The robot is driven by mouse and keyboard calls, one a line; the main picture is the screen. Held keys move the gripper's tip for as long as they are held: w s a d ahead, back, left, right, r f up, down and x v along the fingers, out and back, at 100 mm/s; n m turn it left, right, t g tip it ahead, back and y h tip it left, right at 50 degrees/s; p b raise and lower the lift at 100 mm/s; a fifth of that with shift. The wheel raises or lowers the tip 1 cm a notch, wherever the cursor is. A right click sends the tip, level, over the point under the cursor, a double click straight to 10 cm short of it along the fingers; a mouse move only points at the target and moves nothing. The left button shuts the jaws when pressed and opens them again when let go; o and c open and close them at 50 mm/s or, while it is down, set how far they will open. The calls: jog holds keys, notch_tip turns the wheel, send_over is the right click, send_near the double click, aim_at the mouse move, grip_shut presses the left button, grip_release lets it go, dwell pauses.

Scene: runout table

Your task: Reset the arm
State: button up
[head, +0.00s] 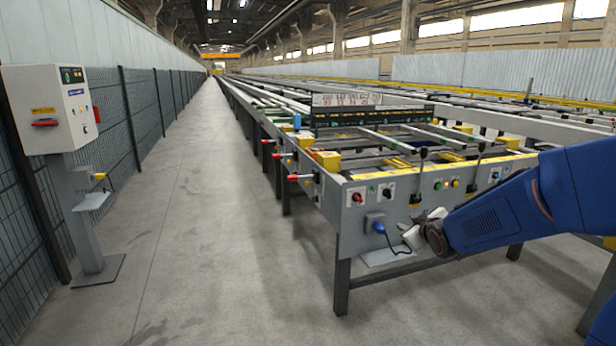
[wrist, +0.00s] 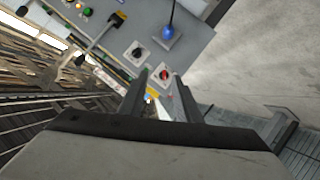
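My blue arm (head: 520,208) reaches in from the right in the head view. Its gripper (head: 413,236) is in front of the lower end panel of the runout table (head: 345,215), right of a blue plug (head: 378,227). In the wrist view my gripper's (wrist: 160,80) two dark fingers stand apart with a gap between them, and I see nothing held. Beyond the fingertips is the panel with a red rotary switch (wrist: 163,74) and a black rotary switch (wrist: 137,52). Whether the fingers touch the panel I cannot tell.
The panel carries black levers (head: 420,172) and green buttons (head: 455,183). A dark cable hangs from the blue plug close to my gripper. Red-tipped handles (head: 294,178) stick out on the table's left side. The concrete aisle (head: 200,220) is clear. A control post (head: 60,110) stands at left by the fence.

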jog(key=s+a+f+m+g, duration=0.1)
jog(key=s+m+g, duration=0.2)
jog(key=s, duration=1.8)
jog(key=s+a+f+m+g, duration=0.1)
jog(key=s+m+g, duration=0.3)
jog(key=s, duration=1.8)
jog(key=shift+f+g, duration=0.2)
jog(key=shift+g, duration=0.6)
jog(key=shift+w+a, duration=0.1)
jog(key=shift+a, duration=0.05)
